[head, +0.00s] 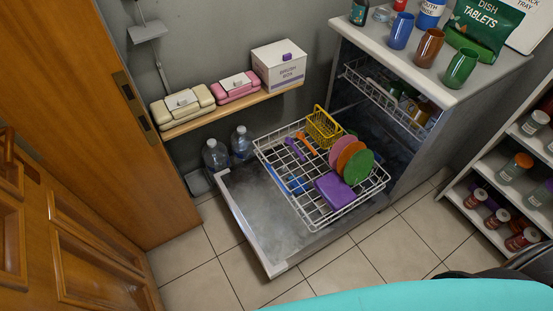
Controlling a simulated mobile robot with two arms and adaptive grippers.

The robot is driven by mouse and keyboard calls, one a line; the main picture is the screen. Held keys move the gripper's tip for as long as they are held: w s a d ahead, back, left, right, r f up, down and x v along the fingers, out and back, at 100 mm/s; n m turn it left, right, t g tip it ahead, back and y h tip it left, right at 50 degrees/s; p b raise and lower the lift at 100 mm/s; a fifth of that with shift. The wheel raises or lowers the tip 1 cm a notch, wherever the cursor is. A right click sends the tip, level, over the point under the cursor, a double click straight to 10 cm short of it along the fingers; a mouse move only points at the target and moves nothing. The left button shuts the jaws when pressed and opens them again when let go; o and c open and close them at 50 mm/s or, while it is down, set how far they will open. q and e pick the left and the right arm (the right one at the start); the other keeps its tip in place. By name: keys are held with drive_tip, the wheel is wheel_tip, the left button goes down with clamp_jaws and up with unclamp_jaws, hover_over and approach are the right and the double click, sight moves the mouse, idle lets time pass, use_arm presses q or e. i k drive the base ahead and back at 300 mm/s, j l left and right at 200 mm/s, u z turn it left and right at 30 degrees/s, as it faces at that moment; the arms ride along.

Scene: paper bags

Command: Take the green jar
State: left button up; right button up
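A green open-topped vessel (461,68), shaped like a jar or tumbler, stands upright on the white countertop (386,53) above the dishwasher. It is at the front right of a row with a brown vessel (428,47) and a blue vessel (401,31) of similar shape. A green "Dish Tablets" pouch (484,24) stands just behind it. On the shelf unit at the right, a glass jar with an orange lid (516,166) has contents whose colour I cannot tell clearly. Neither of my grippers shows in the head view.
The dishwasher door (262,233) is open and low over the tiled floor, with its rack (277,160) pulled out holding plates and a purple item. A shelf unit (497,136) with several jars stands at the right. A wall shelf (233,110) holds boxes. Floor tiles (350,268) in front are clear.

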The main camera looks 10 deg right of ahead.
sight(461, 67)
drive_tip(key=z, duration=1.6)
drive_tip(key=i+l, duration=0.15)
drive_tip(key=i+l+u, duration=0.4)
drive_tip(key=i, duration=0.15)
drive_tip(key=i+l+u, duration=0.45)
